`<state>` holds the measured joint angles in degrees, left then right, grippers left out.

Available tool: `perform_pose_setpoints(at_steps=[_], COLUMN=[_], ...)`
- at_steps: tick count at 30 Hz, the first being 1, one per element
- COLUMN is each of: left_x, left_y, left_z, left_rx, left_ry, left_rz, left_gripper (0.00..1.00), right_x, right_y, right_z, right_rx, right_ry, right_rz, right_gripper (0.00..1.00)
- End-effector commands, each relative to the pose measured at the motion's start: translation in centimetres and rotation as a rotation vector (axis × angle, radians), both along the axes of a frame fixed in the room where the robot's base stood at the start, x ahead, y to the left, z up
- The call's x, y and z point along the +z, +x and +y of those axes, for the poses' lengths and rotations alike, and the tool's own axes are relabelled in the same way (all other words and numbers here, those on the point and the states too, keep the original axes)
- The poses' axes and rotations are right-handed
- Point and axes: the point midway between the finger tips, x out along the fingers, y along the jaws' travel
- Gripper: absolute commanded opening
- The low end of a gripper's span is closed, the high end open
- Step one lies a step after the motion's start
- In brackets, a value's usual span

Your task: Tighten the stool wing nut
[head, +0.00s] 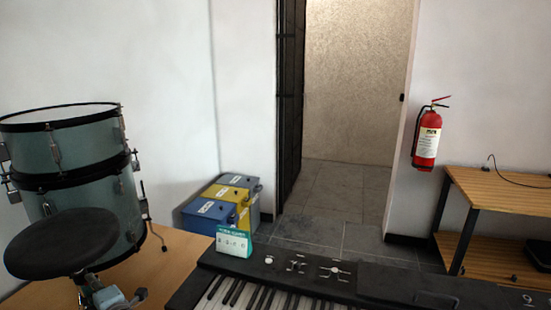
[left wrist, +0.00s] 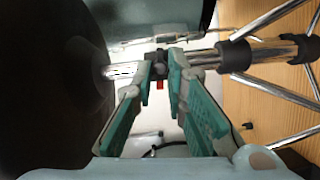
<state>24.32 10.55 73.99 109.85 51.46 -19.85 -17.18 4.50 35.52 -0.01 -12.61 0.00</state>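The drum stool (head: 62,243) stands at the lower left of the head view, its round black seat on a chrome post. In the left wrist view the post (left wrist: 122,71) runs sideways from the dark seat (left wrist: 55,85) at the left to the legs at the right. A dark collar (left wrist: 158,62) with a small red part below it sits on the post. I cannot clearly make out the wing nut there. My left gripper (left wrist: 158,72) is open, its teal fingers spread on either side of the collar; it shows partly under the seat in the head view (head: 108,297). My right gripper is out of view.
A drum (head: 90,190) stands close behind the stool. A keyboard (head: 300,277) with a small card (head: 234,243) is at the front. Blue and yellow cases (head: 222,204) stand by the wall. A wooden shelf (head: 500,190) and a fire extinguisher (head: 427,138) are at the right.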

Motion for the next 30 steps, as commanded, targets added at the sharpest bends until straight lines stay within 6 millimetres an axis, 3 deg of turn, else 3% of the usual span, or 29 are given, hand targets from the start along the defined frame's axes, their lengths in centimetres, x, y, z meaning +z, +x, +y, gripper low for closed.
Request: perform_pose_setpoints(at_steps=[12,16,17,20,30], left_x=[-0.03,0.27,0.07,-0.03,-0.01], left_y=[-0.01,0.01,0.01,0.0,0.01], left_z=[-0.03,-0.04,-0.04,-0.04,-0.02], left_rx=[0.0,0.0,0.0,0.0,0.0], left_ry=[-0.001,0.005,0.005,0.006,0.006], left_rz=[0.001,0.024,0.022,0.021,0.02], left_gripper=[0.0,0.0,0.18,0.32,0.32], right_x=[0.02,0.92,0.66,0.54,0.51], right_y=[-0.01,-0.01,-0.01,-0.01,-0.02], right_z=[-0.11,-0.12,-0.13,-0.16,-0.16], right_rx=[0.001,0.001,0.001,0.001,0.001], right_ry=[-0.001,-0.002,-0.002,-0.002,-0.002], right_rz=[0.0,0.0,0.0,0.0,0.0], right_gripper=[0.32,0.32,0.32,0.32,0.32])
